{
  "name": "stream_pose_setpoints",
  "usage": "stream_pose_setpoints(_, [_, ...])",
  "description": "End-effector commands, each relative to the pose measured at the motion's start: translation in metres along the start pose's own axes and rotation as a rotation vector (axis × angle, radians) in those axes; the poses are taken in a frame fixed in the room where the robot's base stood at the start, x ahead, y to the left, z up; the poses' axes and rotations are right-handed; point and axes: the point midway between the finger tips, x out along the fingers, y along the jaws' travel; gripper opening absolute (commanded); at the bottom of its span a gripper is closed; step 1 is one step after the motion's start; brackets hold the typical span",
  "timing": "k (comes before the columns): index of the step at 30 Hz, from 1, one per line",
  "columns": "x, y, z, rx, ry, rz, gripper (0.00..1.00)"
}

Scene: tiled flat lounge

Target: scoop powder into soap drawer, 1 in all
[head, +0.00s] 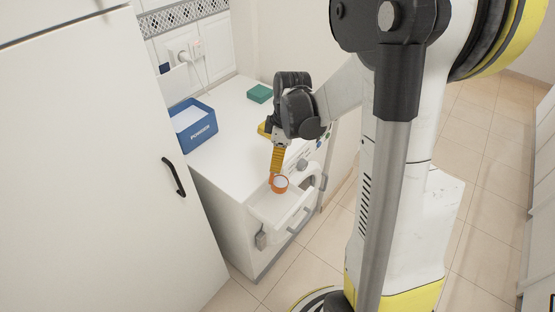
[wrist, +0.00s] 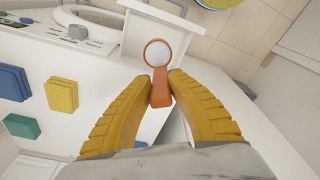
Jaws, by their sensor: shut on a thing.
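An orange scoop (head: 280,184) with white powder in its bowl is held by my gripper (head: 277,163). The wrist view shows the scoop (wrist: 158,62) upright, its handle between the two yellow fingers of the gripper (wrist: 160,88). The soap drawer (head: 285,208) is pulled out at the front of the white washing machine (head: 228,170), and the scoop is over it in the head view. The drawer (wrist: 135,45) shows behind the scoop in the wrist view. A blue open box marked POWDER (head: 201,131) stands on the machine top, with white powder inside.
A green block (head: 259,93) lies at the back of the machine top. The wrist view also shows a blue block (wrist: 11,83), a yellow block (wrist: 62,94) and a green block (wrist: 21,126). A tall white cabinet (head: 85,150) stands left of the machine.

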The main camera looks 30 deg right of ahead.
Motion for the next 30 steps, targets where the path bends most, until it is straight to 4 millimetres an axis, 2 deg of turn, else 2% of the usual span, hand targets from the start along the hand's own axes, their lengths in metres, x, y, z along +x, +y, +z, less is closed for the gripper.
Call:
stream_pose_setpoints(1, [0.008, 0.000, 0.006, 0.007, 0.040, -0.001, 0.00])
stream_pose_setpoints(12, [0.030, 0.001, 0.022, 0.004, 0.324, 0.001, 0.00])
stream_pose_setpoints(30, [0.048, 0.001, 0.045, 0.002, 0.626, 0.000, 0.00])
